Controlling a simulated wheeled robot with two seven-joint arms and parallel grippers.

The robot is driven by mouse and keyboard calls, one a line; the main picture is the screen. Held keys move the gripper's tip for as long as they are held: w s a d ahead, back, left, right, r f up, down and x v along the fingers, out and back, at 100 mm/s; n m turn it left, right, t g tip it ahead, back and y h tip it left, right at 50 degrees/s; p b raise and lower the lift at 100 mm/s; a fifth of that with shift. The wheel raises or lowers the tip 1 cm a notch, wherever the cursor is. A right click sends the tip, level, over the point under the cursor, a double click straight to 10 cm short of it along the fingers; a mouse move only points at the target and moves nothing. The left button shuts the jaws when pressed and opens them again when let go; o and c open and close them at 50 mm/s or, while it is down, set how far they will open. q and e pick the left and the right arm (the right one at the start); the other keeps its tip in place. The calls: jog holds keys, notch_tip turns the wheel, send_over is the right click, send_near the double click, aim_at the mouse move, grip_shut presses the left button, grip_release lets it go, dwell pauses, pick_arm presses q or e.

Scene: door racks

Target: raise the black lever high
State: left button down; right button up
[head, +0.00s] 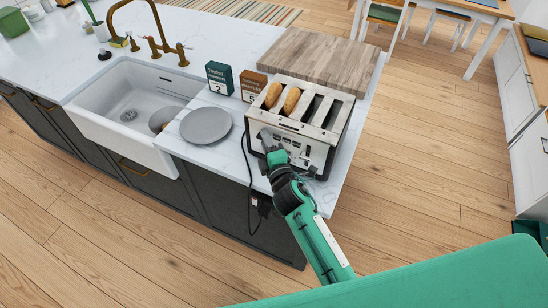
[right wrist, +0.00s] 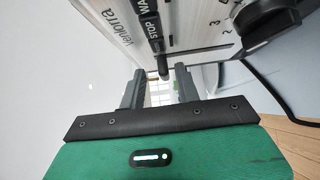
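A silver toaster (head: 320,152) stands at the counter's right end, with two slices of bread (head: 273,95) in its left slots. My right gripper (head: 271,153) is at the toaster's front face, on its left side. In the right wrist view the toaster's front panel (right wrist: 192,28) fills the top. A small black lever (right wrist: 163,67) sticks out at one end of a dark slot. The right gripper (right wrist: 160,82) is open, with one finger on either side of the lever, and I see gaps between. In the head view the gripper hides the lever. My left gripper is out of view.
A wooden board (head: 318,58) lies behind the toaster. Two small boxes, one teal (head: 219,78) and one brown (head: 252,86), a grey plate (head: 206,125) and a white sink (head: 135,98) are to the left. A black cord (head: 248,172) hangs over the counter's front edge.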

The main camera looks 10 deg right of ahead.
jog(key=s+d+b, duration=0.2)
jog(key=s+b, duration=0.2)
jog(key=s, duration=0.9)
